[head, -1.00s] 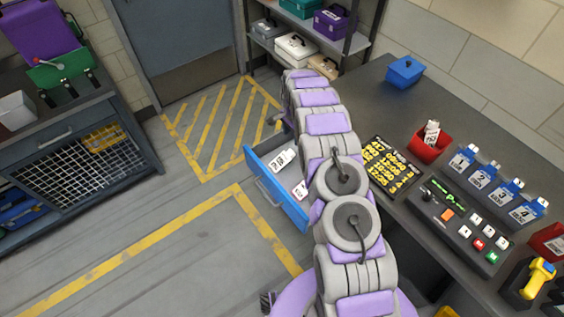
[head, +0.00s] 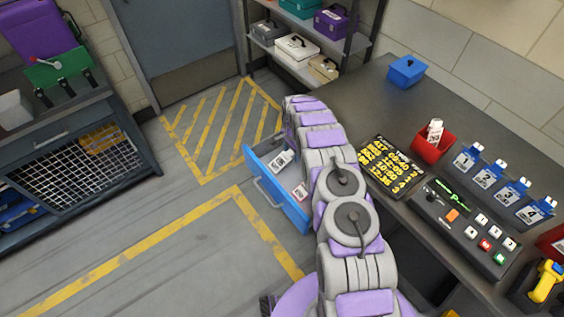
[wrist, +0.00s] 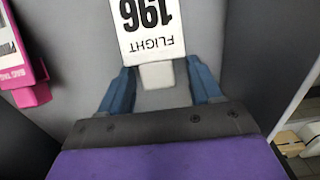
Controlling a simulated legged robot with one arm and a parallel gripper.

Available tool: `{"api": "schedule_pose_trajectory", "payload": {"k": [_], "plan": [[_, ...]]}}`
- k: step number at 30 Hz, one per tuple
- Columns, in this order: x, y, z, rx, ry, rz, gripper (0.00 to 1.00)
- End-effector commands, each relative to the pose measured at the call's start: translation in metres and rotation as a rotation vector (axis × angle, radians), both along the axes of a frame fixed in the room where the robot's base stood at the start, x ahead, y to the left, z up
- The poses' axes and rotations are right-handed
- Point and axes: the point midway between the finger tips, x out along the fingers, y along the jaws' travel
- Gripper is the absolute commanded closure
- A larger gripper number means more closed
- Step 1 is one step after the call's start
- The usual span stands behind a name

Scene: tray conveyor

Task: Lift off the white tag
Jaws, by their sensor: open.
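In the wrist view a white tag (wrist: 147,28) printed "FLIGHT 196" shows upside down at the top, against a grey surface (wrist: 215,30). A small pale tab (wrist: 157,75) is at its near end. My gripper (wrist: 160,70) is open, with one blue finger on each side of the tab. I cannot tell whether the fingers touch it. In the head view my arm reaches toward the back, and the gripper's fingers are hidden.
A pink bag tag (wrist: 32,75) is at left in the wrist view. In the head view a blue drawer (head: 287,208) with white tags stands open left of my arm. A red bin (head: 440,150), a button panel (head: 465,228) and a yellow-lettered board (head: 390,165) are on the bench.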

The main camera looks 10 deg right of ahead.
Motion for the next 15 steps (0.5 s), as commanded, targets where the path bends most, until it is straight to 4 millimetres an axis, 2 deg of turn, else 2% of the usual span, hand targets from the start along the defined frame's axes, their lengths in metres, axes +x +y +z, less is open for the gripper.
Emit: {"api": "schedule_pose_trajectory", "payload": {"k": [2, 15], "plan": [[0.0, 0.0001, 0.0007, 0.0, 0.0, 0.0, 0.36], [-0.0003, 0.0003, 0.0003, 0.0, 0.001, 0.001, 0.77]]}}
